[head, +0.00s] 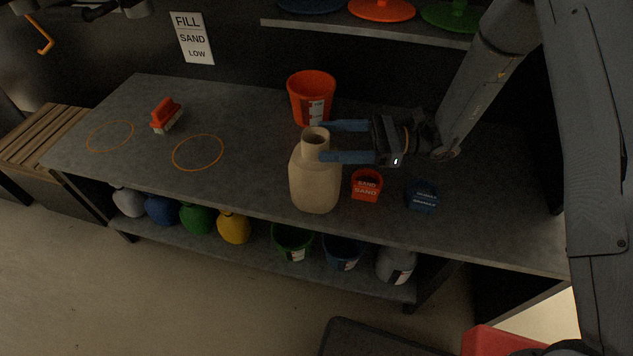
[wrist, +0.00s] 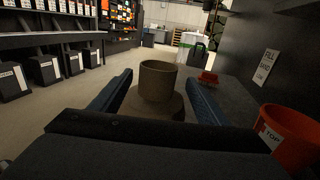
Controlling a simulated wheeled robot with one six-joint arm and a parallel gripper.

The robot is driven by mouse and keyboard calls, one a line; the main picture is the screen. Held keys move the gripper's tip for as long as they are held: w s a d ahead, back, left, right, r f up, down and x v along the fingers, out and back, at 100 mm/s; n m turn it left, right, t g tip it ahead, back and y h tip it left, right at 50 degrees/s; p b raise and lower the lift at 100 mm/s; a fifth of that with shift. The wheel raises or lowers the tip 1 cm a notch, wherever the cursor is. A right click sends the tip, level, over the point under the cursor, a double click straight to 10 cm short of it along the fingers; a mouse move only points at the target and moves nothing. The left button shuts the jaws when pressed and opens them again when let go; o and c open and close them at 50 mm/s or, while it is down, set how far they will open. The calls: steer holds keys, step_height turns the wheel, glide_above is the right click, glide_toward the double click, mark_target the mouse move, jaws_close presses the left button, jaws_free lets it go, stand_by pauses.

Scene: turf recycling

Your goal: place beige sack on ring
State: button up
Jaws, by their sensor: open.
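The beige sack (head: 315,180) stands upright on the grey bench near its front edge, with a round open neck on top. My gripper (head: 340,141) is open, its two blue fingers pointing left at neck height. In the wrist view the neck of the beige sack (wrist: 158,82) shows between the spread fingers (wrist: 157,92), with a gap visible on each side. Two thin orange rings lie flat on the bench to the left: one nearer ring (head: 198,152) and one farther ring (head: 110,136). Both rings are empty.
An orange bucket (head: 311,97) stands behind the sack. A red brush (head: 166,115) lies between and behind the rings. Small orange (head: 366,185) and blue (head: 422,196) containers stand to the right. Several colored sacks and buckets fill the lower shelf.

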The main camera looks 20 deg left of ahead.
mark_target(299, 153)
steer(key=shift+s+p+x, duration=0.1)
steer(key=shift+p+x, duration=0.5)
steer(key=shift+x, duration=1.2)
steer(key=shift+s+p+x, duration=0.15)
steer(key=shift+p+x, duration=0.4)
steer(key=shift+x, duration=1.2)
steer(key=shift+a, duration=0.3)
steer(key=shift+r, duration=0.1)
jaws_close()
